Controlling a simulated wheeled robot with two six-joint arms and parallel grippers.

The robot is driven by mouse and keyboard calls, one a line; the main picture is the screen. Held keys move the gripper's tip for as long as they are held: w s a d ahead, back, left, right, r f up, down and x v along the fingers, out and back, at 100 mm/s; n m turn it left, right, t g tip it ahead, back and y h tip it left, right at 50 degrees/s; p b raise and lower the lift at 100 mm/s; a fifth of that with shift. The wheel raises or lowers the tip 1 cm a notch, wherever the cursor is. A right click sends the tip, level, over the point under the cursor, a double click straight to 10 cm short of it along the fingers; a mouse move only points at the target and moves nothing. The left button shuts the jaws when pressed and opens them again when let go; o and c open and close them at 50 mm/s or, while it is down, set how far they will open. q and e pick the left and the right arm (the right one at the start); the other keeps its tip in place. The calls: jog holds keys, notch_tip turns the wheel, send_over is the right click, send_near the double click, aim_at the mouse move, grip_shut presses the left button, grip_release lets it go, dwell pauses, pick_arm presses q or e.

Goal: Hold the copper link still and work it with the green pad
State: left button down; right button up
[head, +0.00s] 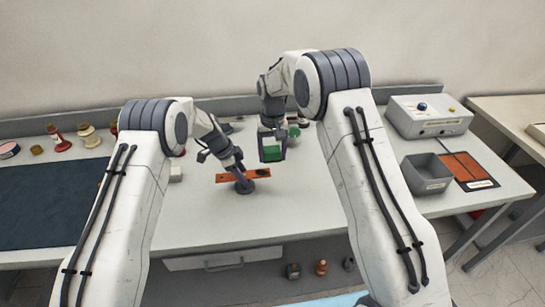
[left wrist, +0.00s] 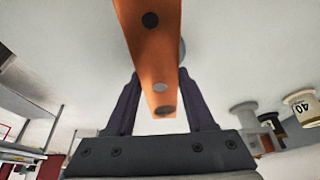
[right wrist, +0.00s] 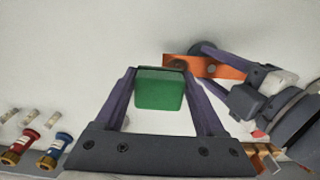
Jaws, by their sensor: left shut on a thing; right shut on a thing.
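The copper link (head: 262,174) is a flat orange strip with dark holes, low over the middle of the table. My left gripper (head: 243,182) is shut on it, and in the left wrist view the link (left wrist: 150,45) runs between the two fingers. My right gripper (head: 271,155) is shut on the green pad (head: 271,151), up and slightly right of the link. In the right wrist view the pad (right wrist: 160,90) is a green block between the fingertips. A grey round piece (head: 246,187) shows at the link's middle, partly hidden by my left gripper.
At right are a grey open bin (head: 427,175), an orange panel (head: 462,165) and a white instrument box (head: 430,116). The table front is clear.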

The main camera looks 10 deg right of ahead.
jog(key=shift+r, duration=0.1)
jog(key=shift+r, duration=1.4)
pick_arm(q)
jog(key=shift+c, duration=0.9)
grip_release()
jog(key=shift+r, duration=0.15)
